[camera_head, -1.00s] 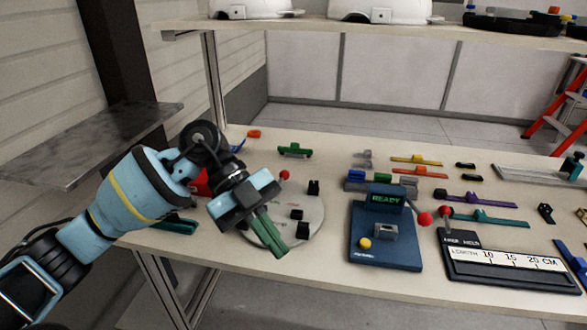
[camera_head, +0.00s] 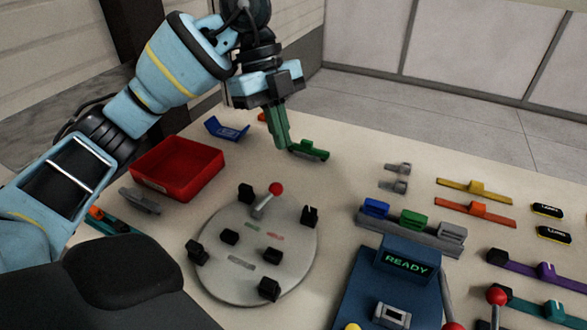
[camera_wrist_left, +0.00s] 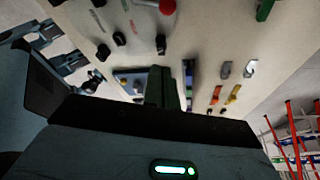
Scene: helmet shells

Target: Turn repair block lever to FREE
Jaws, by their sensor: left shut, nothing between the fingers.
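The repair block is a round grey plate (camera_head: 230,285) on the table, with several black posts around and on it. Its lever (camera_head: 263,205) has a red ball knob (camera_head: 276,189) and stands near the plate's back edge, leaning up and to the right. A green mark (camera_head: 252,227) and a red mark (camera_head: 276,237) lie on the plate; their text is too small to read. My left gripper (camera_head: 284,148), with green fingers, is shut and empty, pointing down behind the plate, apart from the lever. The red knob also shows in the left wrist view (camera_wrist_left: 167,6). My right gripper is not in view.
A green clip part (camera_head: 310,150) is close beside the left fingertips; contact is unclear. A red tray (camera_head: 178,168) and a blue part (camera_head: 227,129) are left of it. A blue READY device (camera_head: 385,290) stands right of the plate. Table between plate and device is clear.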

